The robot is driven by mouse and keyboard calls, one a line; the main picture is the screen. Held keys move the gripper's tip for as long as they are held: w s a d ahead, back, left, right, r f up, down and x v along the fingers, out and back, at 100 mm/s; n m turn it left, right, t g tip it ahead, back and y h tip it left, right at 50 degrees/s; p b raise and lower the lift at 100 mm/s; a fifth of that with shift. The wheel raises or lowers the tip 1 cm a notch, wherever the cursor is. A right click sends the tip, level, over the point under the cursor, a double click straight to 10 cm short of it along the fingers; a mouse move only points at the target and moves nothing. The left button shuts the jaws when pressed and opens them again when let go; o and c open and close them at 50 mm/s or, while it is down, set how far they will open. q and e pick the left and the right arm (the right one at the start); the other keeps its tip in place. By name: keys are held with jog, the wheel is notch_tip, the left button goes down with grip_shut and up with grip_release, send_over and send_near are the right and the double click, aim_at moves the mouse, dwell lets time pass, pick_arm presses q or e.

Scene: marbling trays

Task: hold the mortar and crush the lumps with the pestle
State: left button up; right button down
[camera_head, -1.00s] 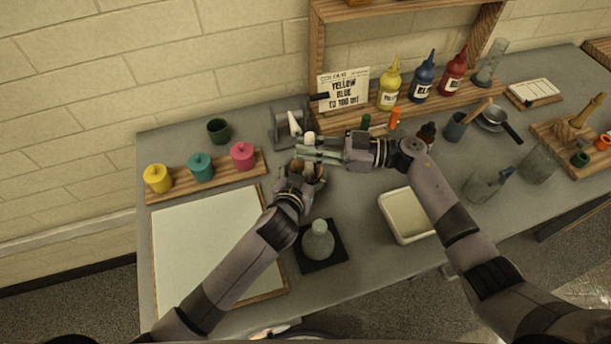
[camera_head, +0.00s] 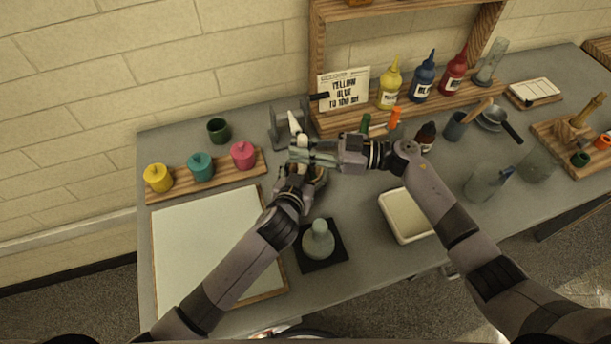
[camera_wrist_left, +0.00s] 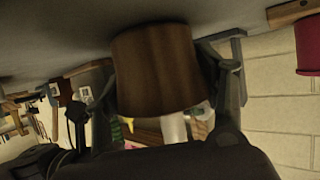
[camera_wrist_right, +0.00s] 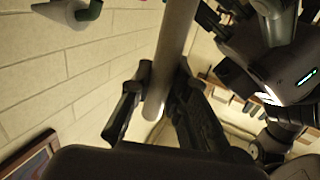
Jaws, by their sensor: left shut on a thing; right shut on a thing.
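The mortar is a brown wooden vessel (camera_wrist_left: 155,68) between the fingers of my left gripper (camera_wrist_left: 160,90). In the head view it is mostly hidden under the two grippers. My left gripper (camera_head: 302,174) is shut on its sides, just above the table. The pestle is a pale grey rod (camera_wrist_right: 172,55) held in my right gripper (camera_wrist_right: 158,100). In the head view the pestle's light top (camera_head: 302,139) sticks up above my right gripper (camera_head: 305,153), over the mortar. The pestle's lower end and the lumps inside the mortar are hidden.
A grey stand (camera_head: 279,127) is close behind the grippers. A glass muller (camera_head: 318,241) on a dark slab stands in front. A white tray (camera_head: 393,226) is to the right.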

jog(key=shift+w+d+f, duration=0.1)
jog(key=shift+w+d, duration=0.1)
jog(key=shift+w, duration=0.55)
pick_arm(q)
jog(key=shift+r, duration=0.1)
pick_arm(e)
jog(key=shift+s+a, duration=0.15)
jog(key=shift+s, duration=0.75)
dwell(1.8)
